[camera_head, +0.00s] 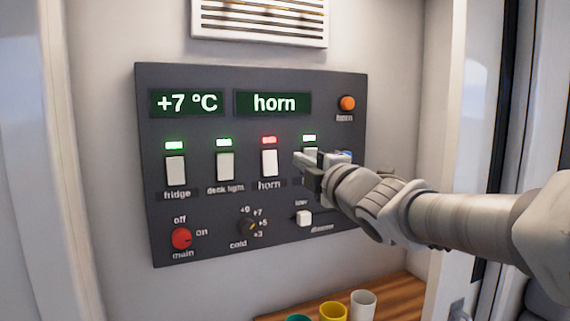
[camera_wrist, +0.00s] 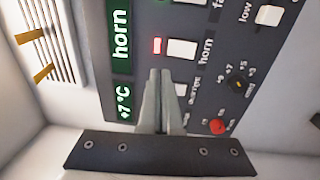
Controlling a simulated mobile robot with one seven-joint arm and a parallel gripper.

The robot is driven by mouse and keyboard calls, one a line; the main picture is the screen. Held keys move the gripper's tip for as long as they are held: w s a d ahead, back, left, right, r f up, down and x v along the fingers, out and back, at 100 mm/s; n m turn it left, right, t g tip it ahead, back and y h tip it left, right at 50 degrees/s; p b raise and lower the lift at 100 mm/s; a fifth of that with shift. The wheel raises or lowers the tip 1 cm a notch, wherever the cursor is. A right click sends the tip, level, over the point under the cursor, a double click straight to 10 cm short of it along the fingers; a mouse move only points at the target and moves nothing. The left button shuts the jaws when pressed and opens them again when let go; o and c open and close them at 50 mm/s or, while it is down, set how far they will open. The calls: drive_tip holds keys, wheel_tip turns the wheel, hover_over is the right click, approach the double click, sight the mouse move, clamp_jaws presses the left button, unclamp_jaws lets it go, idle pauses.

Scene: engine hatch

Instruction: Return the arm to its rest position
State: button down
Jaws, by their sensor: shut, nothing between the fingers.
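My arm reaches in from the right in the head view. My gripper (camera_head: 299,160) is in front of the dark control panel (camera_head: 150,120), near the rightmost rocker switch, which it partly hides. In the wrist view, my gripper (camera_wrist: 160,74) has its fingers together and empty, over the panel (camera_wrist: 205,75). I cannot tell whether the fingertips touch the panel. The horn switch (camera_head: 269,162) has a red light above it; it also shows in the wrist view (camera_wrist: 182,48). The fridge switch (camera_head: 175,169) and deck light switch (camera_head: 225,166) have green lights.
The displays read "+7 °C" (camera_head: 187,103) and "horn" (camera_head: 273,103). An orange button (camera_head: 347,103), a red main knob (camera_head: 181,238), a cold dial (camera_head: 250,227) and a white slider (camera_head: 304,218) are on the panel. Cups, one yellow (camera_head: 333,312), stand on a wooden shelf (camera_head: 398,296) below.

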idle(0.3)
drive_tip(key=s+d+f+m+g+h, duration=0.4)
drive_tip(key=s+d+f+m+h, duration=0.3)
drive_tip(key=s+d+f+m, duration=0.35)
drive_tip(key=s+a+f+m+g, duration=0.1)
drive_tip(key=s+f+m+g, duration=0.6)
drive_tip(key=s+f+m, duration=0.5)
drive_tip(key=s+f, duration=0.3)
drive_tip(key=s, duration=0.3)
drive_tip(key=shift+g, duration=0.4)
drive_tip(key=shift+w+a, duration=0.1)
drive_tip(key=shift+w, duration=0.05)
